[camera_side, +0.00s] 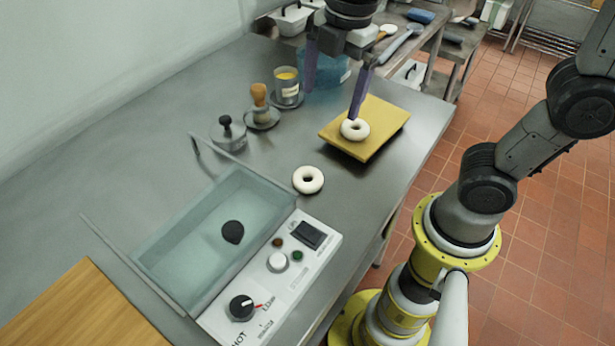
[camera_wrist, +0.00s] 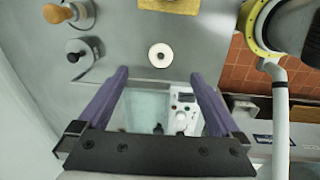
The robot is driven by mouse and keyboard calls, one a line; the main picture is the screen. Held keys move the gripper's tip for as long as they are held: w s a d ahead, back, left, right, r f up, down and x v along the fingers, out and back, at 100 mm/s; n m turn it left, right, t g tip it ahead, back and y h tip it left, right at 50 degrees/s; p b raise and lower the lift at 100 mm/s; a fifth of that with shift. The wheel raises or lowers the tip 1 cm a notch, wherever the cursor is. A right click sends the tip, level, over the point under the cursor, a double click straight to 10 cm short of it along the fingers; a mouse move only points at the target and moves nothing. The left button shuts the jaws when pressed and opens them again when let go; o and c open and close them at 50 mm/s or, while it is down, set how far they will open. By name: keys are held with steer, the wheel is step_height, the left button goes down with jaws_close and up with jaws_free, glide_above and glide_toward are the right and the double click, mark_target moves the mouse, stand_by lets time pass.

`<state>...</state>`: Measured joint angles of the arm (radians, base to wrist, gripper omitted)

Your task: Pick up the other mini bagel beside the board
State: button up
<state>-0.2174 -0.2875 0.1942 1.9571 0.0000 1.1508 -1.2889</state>
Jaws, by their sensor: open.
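One white mini bagel (camera_side: 308,190) lies flat on the grey counter, between the yellow board (camera_side: 385,115) and the kettle's control panel. It also shows in the wrist view (camera_wrist: 153,56), just beyond the fingertips and roughly centred between them. A second white bagel (camera_side: 346,132) lies on the front part of the yellow board. In the wrist view only the board's edge (camera_wrist: 168,6) shows at the top. My gripper (camera_side: 332,103) has its two purple fingers apart with nothing between them, raised above the counter near the board. In the wrist view my gripper (camera_wrist: 159,75) also looks open and empty.
The kettle basin (camera_side: 185,225) holds water and a dark object (camera_side: 232,232). Its white panel (camera_side: 270,280) has knobs. A black-knobbed pot (camera_side: 229,135), wooden-handled brush (camera_side: 259,97) and cup (camera_side: 288,85) stand behind. Bare counter surrounds the loose bagel. A wooden board (camera_side: 80,310) lies lower left.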

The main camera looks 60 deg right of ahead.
steer(key=w+a+f+n+g, duration=0.1)
steer(key=w+a+f, duration=0.1)
steer(key=a+f, duration=0.15)
glide_above(308, 171)
steer(key=s+a, duration=0.1)
step_height(308, 171, down, 8)
steer(key=shift+f, duration=0.15)
steer(key=shift+w+f, duration=0.2)
steer(key=shift+f, duration=2.55)
steer(key=c, duration=1.1)
